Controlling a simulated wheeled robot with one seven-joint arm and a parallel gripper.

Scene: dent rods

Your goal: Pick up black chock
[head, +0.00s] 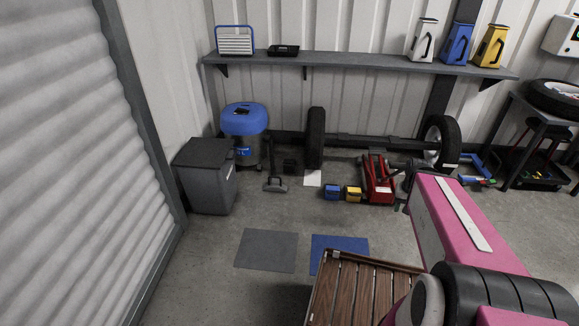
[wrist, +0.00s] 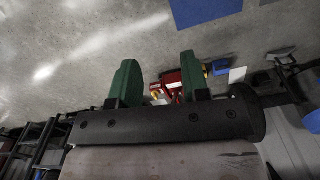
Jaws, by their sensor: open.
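The black chock (head: 290,165) is a small dark block on the floor by the back wall, between the vacuum's floor nozzle and the left wheel of the axle. In the wrist view a small dark shape right of the white sheet looks like the black chock (wrist: 262,79); it is small and dim there. My gripper (wrist: 158,62) has two green fingers spread apart with nothing held between them. It is well away from the chock. In the head view my pink arm reaches in from the lower right, and I cannot make out the fingers clearly.
A blue chock (head: 332,191), a yellow chock (head: 353,194) and a red jack (head: 378,180) stand right of the white sheet (head: 313,178). The blue vacuum (head: 244,125) and grey bin (head: 205,175) are left. A slatted wooden surface (head: 350,290) is in front. The middle floor is open.

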